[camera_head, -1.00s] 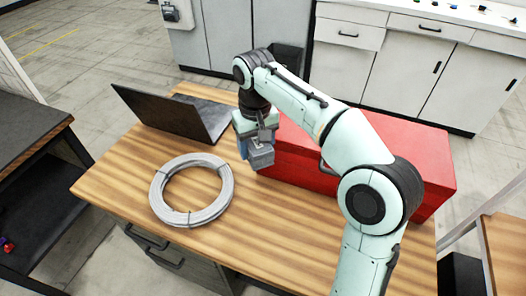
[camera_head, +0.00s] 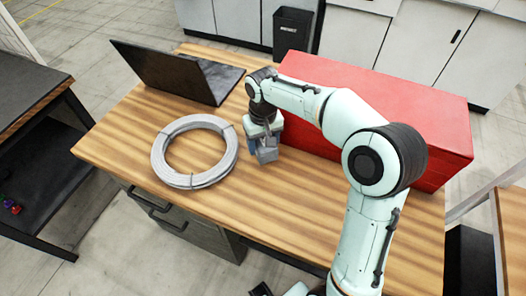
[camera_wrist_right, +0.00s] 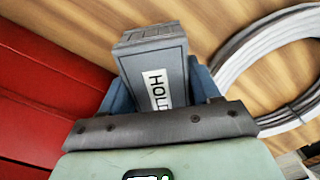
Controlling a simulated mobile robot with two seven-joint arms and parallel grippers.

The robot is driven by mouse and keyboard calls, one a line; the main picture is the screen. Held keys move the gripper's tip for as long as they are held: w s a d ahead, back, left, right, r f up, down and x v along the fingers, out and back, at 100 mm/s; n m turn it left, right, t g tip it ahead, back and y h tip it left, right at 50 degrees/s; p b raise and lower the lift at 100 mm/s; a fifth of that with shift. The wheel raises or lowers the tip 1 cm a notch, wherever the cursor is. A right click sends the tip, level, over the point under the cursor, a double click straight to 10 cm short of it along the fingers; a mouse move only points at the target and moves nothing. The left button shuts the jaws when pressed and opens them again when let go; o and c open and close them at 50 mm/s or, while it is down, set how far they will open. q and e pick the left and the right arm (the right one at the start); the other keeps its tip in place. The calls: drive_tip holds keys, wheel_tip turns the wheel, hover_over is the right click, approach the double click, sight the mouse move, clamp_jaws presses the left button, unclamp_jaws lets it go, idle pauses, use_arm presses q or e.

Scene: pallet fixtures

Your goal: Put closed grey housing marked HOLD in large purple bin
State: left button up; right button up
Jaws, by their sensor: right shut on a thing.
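The grey housing (camera_head: 267,154) is a boxy block in my right gripper, near the red box. In the right wrist view the housing (camera_wrist_right: 155,62) shows a white label with dark letters reading HOLD, partly cut off by the gripper. My right gripper (camera_head: 265,143) is shut on it, with blue fingers on either side. It is over the wooden table, just right of the cable coil. I cannot tell whether the housing touches the tabletop. No purple bin shows in any view. My left gripper is not clearly in view.
A grey cable coil (camera_head: 160,160) lies on the wooden table (camera_head: 270,210). An open laptop (camera_head: 160,72) stands behind it. A long red box (camera_head: 400,105) fills the table's back right. A black waste bin (camera_head: 291,32) stands behind the table. The front middle is clear.

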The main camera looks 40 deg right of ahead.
drive_tip(key=shift+f, duration=2.05)
drive_tip(key=shift+f+b, duration=0.15)
drive_tip(key=shift+b, duration=0.2)
drive_tip(key=o, duration=1.3)
drive_tip(key=shift+c, duration=0.2)
